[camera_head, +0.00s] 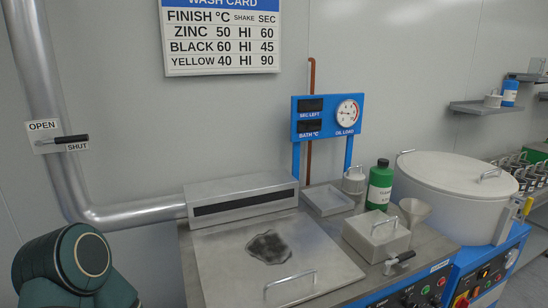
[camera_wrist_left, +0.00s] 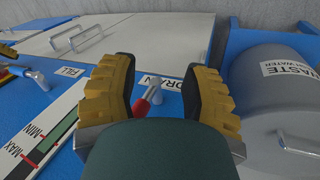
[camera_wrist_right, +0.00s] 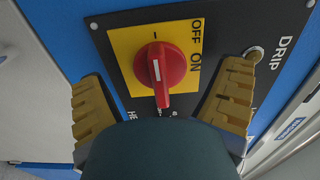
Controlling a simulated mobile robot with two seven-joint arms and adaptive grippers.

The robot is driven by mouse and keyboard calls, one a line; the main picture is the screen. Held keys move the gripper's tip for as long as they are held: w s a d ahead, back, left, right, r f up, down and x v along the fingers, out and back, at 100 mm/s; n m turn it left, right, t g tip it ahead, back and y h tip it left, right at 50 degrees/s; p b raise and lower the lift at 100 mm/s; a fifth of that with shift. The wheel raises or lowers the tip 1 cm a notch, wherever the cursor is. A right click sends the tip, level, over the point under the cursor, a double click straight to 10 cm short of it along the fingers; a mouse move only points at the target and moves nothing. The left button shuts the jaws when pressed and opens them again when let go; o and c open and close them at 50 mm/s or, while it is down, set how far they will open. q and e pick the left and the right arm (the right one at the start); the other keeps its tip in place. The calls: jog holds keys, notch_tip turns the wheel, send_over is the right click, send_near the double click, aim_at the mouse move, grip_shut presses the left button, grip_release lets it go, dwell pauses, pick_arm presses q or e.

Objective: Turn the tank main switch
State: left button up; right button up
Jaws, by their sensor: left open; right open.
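The main switch, a red rotary knob (camera_wrist_right: 160,66) with a white line, sits on a yellow plate (camera_wrist_right: 125,42) marked OFF and ON in the right wrist view. Its grip points down in the picture, and the lettering lies to its right. My right gripper (camera_wrist_right: 162,104) is open, its fingers on either side of the knob's lower part. Contact cannot be told. My left gripper (camera_wrist_left: 158,92) is open in the left wrist view, with a red-handled metal valve (camera_wrist_left: 150,92) seen between its fingers. Neither gripper shows in the head view.
The switch is on a black panel (camera_wrist_right: 290,20) beside a DRIP label and a metal knob (camera_wrist_right: 252,56). In the left wrist view, a grey waste drum (camera_wrist_left: 270,100) stands at the right. A lidded tank (camera_head: 215,265) and a white drum (camera_head: 455,185) show in the head view.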

jog(key=v, duration=0.7)
jog(key=shift+s, duration=0.4)
jog(key=shift+d, duration=0.1)
